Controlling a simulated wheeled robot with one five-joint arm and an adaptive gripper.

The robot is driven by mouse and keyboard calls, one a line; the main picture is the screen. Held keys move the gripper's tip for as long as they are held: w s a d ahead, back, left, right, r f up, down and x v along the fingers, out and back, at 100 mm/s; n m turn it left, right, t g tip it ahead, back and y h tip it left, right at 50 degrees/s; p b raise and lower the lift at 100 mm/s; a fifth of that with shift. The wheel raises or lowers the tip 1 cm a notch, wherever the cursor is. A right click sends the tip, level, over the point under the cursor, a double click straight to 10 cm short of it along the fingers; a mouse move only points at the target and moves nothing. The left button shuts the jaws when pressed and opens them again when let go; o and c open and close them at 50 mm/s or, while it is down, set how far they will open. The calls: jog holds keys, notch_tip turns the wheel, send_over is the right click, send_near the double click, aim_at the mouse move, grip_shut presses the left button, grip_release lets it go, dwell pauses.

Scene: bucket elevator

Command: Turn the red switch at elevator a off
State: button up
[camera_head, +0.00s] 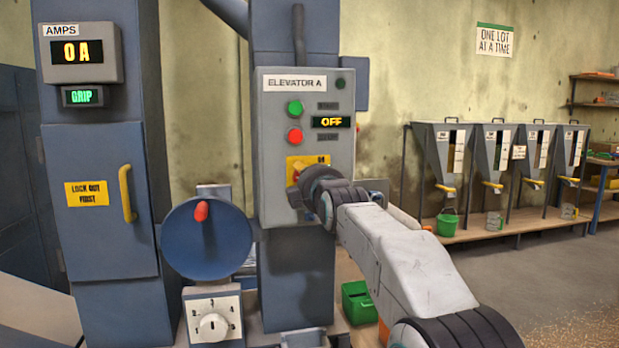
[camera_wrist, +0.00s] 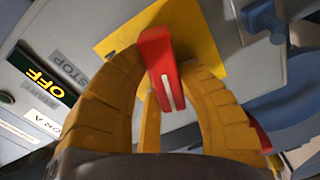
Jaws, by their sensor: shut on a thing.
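The elevator a panel (camera_head: 332,200) is a grey box on a blue column, with a green button (camera_head: 295,107), a red button (camera_head: 294,136) and a small display (camera_head: 332,122) reading OFF. The red switch (camera_wrist: 161,62), a red handle with a white stripe, stands in front of a yellow plate (camera_wrist: 205,35); the plate also shows in the head view (camera_head: 312,161). My gripper (camera_wrist: 160,50) has its yellow fingers shut on the red switch, one on each side. In the head view my gripper (camera_head: 297,175) largely hides the switch.
Left are an AMPS meter (camera_head: 77,52) reading 0 A, a small GRIP display (camera_head: 83,96), a blue wheel (camera_head: 185,245) with a red knob and a numbered dial (camera_head: 213,325). Hoppers (camera_head: 447,150) stand at the right. A green bin (camera_head: 358,302) is on the floor.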

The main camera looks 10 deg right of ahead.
jog(key=shift+a+n, duration=0.1)
jog(key=shift+n, duration=1.5)
jog(key=o, duration=1.2)
jog(key=shift+f, duration=0.1)
jog(key=shift+s, duration=6)
